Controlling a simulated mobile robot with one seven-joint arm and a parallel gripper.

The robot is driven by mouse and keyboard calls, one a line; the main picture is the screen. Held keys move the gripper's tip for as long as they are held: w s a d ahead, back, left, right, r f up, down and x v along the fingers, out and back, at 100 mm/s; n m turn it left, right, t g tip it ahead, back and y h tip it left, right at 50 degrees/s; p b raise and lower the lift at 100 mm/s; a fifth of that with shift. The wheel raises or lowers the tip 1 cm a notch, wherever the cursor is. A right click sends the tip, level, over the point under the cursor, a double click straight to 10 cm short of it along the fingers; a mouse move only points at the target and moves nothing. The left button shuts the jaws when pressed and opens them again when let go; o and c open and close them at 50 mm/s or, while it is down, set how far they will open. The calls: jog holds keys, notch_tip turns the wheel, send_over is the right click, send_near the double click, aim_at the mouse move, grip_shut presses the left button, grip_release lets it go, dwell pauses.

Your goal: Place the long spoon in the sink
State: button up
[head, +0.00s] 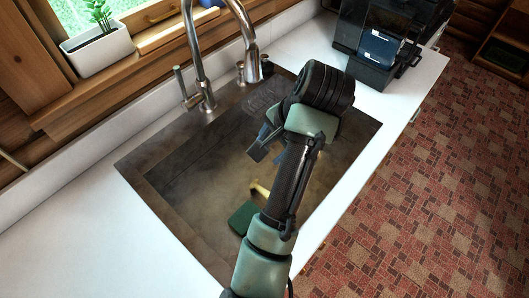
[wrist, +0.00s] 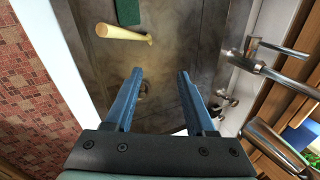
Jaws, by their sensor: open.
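The sink (head: 185,180) is a dark, stained metal basin set in the white counter; its floor (wrist: 185,30) fills much of the wrist view. A pale yellow, rod-like piece (wrist: 123,33) lies in the sink and looks like the long spoon, though I cannot make out a bowl. In the head view this pale piece (head: 259,189) is partly hidden by my arm. My gripper (wrist: 160,73) is open and empty, with blue fingers apart over the sink. In the head view the gripper (head: 262,143) is below the wrist, and the pale piece is apart from it.
A flat green item (head: 241,217) lies in the sink by the pale piece. A tall metal faucet (head: 200,60) rises at the sink's back edge. A black appliance (head: 385,40) stands on the right counter. The left counter (head: 80,230) is clear.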

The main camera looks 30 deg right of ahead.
jog(key=shift+p+v, duration=0.85)
jog(key=shift+v, duration=0.4)
jog(key=w+a+r+n+t+h, duration=0.1)
jog(key=w+r+n+t+h, duration=0.3)
jog(key=r, duration=0.8)
jog(key=w+a+r+n+t+h, duration=0.15)
jog(key=w+r+t, duration=0.4)
jog(key=r, duration=0.65)
jog(key=s+a+r+n+t, duration=0.1)
jog(key=a+r+n+t, duration=0.2)
jog(key=r, duration=0.4)
jog(key=s+a+r+n+t, duration=0.2)
jog(key=a+r+t, duration=0.2)
jog(key=r, duration=0.3)
jog(key=s+a+r+n+t+y, duration=0.4)
jog(key=s+a+r+n+t, duration=0.1)
jog(key=s+a+r, duration=0.5)
notch_tip(320, 180, up, 2)
jog(key=shift+s+r+t, duration=0.2)
jog(key=shift+s+t, duration=0.35)
jog(key=shift+t, duration=0.2)
jog(key=shift+y, duration=0.25)
jog(key=shift+c, duration=0.4)
